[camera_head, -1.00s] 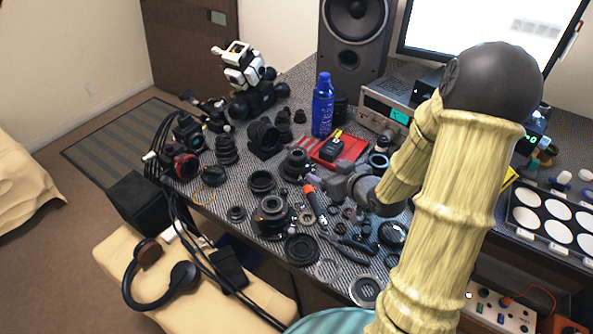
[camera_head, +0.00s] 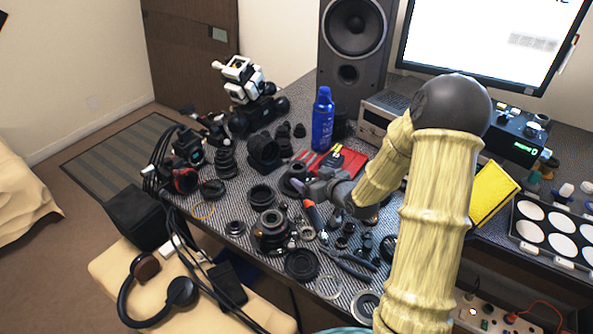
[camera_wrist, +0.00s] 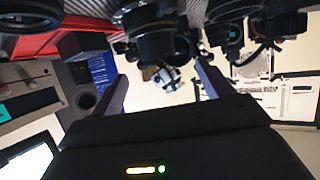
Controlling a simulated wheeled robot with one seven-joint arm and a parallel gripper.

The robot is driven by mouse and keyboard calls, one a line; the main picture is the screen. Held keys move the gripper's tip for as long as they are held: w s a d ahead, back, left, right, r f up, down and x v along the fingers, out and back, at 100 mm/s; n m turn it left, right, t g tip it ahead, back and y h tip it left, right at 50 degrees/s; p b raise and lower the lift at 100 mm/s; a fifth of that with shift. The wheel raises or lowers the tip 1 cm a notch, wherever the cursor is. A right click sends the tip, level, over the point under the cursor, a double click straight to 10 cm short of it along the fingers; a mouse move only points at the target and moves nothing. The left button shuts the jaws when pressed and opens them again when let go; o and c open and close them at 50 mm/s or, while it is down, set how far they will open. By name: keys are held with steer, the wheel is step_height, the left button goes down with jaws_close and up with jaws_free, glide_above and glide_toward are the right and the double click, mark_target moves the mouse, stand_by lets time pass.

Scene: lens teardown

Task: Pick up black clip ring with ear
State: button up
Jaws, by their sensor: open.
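My gripper (camera_head: 301,187) is open over the crowded middle of the table. The wrist view shows its two fingers apart (camera_wrist: 160,88) with nothing held between them. I cannot tell which part is the black clip ring with ear; several small dark rings lie on the table and no ear can be made out. A wide black ring (camera_head: 302,264) lies flat near the front edge. A thin grey ring (camera_head: 329,287) lies to its right. The wrist view looks sideways past lens parts and shows no clear clip ring.
A lens body (camera_head: 270,232) stands near the front. A blue can (camera_head: 322,120) stands behind the red mat (camera_head: 352,160). Pliers (camera_head: 352,262) and an orange-handled screwdriver (camera_head: 311,212) lie among the parts. A speaker (camera_head: 352,50) stands at the back. Little free room shows.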

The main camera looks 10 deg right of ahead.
mark_target(302, 171)
steer(key=x, duration=0.4)
steer(key=shift+x, duration=2.6)
steer(key=shift+d+f, duration=0.15)
steer(key=shift+d, duration=0.05)
steer(key=c, duration=1)
steer(key=shift+c, duration=0.2)
step_height(302, 171, up, 10)
steer(key=p, duration=0.1)
